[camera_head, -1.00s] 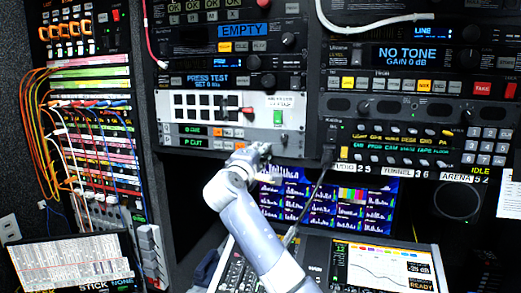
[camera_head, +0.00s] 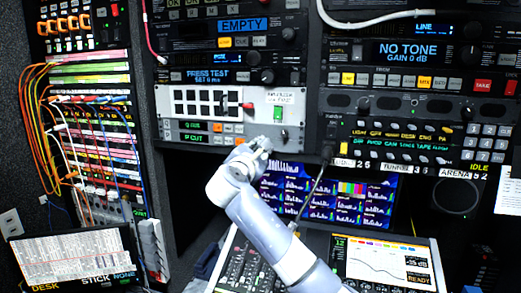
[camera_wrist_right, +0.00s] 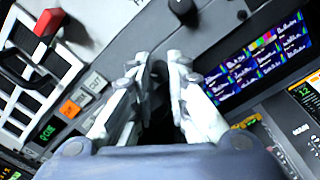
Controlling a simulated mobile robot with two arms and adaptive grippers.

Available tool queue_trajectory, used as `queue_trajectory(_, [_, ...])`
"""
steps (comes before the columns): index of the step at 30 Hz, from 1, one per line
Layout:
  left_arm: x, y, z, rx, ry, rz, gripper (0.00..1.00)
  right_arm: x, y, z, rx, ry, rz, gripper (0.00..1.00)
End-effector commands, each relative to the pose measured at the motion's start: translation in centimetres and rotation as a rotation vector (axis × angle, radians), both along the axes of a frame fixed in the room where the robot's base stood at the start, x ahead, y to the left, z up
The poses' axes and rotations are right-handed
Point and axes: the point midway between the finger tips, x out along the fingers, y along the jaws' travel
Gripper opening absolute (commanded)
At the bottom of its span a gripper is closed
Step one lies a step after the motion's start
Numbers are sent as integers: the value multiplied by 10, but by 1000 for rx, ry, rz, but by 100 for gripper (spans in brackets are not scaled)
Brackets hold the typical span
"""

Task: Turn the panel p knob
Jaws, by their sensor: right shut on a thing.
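The panel with the Q and P rows is a pale rack unit (camera_head: 175,108) in the head view. Its P row has a lit display (camera_head: 190,140) reading P CUT. My right gripper (camera_head: 262,145) is at this row's right end. In the right wrist view my right gripper (camera_wrist_right: 160,68) has its fingers closed around a dark thing at the panel face, apparently the P knob, mostly hidden between the pads. A second dark knob (camera_head: 285,134) sits just up and right of the gripper; it also shows in the right wrist view (camera_wrist_right: 184,10). My left gripper is not in view.
Orange and white buttons (camera_wrist_right: 71,108) lie left of the fingers. A red lever (camera_wrist_right: 48,22) and a green switch (camera_head: 278,112) sit higher on the panel. A meter screen (camera_head: 330,195) is below right, with a console (camera_head: 385,262) under it. A cable (camera_head: 315,190) hangs nearby.

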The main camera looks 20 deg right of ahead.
Motion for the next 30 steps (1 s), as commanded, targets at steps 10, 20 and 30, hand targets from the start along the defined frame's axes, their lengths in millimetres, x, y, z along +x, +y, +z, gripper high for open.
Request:
queue_trajectory(10, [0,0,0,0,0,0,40,0,0,0,-272,186,-1,0])
queue_trajectory(20, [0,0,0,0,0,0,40,0,-1,0,-532,362,-2,0])
queue_trajectory(30, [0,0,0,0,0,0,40,0,-1,0,-800,543,-2,0])
